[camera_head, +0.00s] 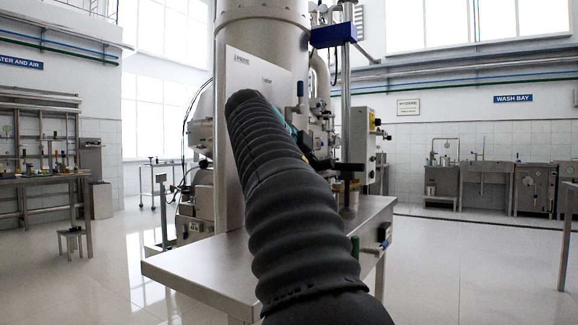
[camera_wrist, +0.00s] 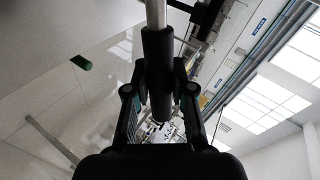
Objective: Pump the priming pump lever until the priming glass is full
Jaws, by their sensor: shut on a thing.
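In the wrist view a lever with a black grip (camera_wrist: 158,60) on a bright steel rod (camera_wrist: 156,12) runs down the middle of the picture. I take it for the priming pump lever. My gripper (camera_wrist: 161,80) has its two fingers on either side of the black grip and is shut on it. In the head view my arm hides most of the gripper and the lever. I cannot pick out the priming glass or its level in either view.
A large steel machine column (camera_head: 262,65) stands behind a steel table (camera_head: 215,266). A blue bracket (camera_head: 333,36) sits on an upright post at its right. A bench (camera_head: 40,180) stands left; sinks line the right wall.

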